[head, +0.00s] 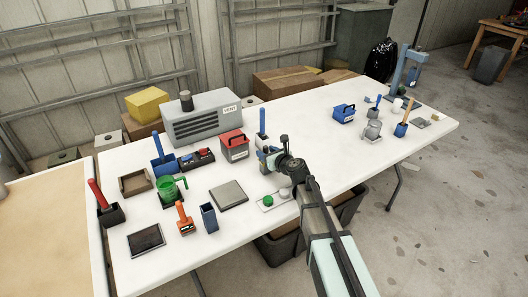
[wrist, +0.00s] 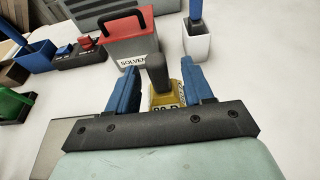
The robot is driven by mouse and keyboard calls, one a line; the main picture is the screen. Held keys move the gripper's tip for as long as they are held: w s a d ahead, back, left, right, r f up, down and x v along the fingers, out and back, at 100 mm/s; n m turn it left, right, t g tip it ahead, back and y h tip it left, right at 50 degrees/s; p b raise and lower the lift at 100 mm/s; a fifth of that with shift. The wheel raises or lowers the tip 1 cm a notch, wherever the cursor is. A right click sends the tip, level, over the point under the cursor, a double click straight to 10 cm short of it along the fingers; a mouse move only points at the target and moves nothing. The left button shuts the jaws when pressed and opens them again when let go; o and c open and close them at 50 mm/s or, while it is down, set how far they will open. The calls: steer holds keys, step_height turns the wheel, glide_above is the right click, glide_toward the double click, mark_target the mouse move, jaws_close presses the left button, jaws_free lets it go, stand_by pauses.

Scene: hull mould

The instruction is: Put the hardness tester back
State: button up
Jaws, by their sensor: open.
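In the wrist view, a mustard-yellow block with an upright dark grey grip (wrist: 157,75), which I take for the hardness tester, stands between my gripper's fingers. A label reading roughly "90 D" is partly hidden by the gripper's dark crossbar. My gripper (wrist: 156,90) is open, with one blue finger on each side of the block. I cannot tell whether either finger touches it. In the head view, my gripper (head: 267,158) is low over the table's middle and hides the block. The tester's own resting place cannot be made out.
A red-lidded solvent box (wrist: 130,42) and a white cup with a blue handle (wrist: 197,42) stand just beyond the gripper. A grey plate (head: 229,195) and a small tray with round lids (head: 268,205) lie nearby. The white table (head: 320,118) has clear room towards the right.

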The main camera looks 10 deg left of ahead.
steer(key=v, duration=0.9)
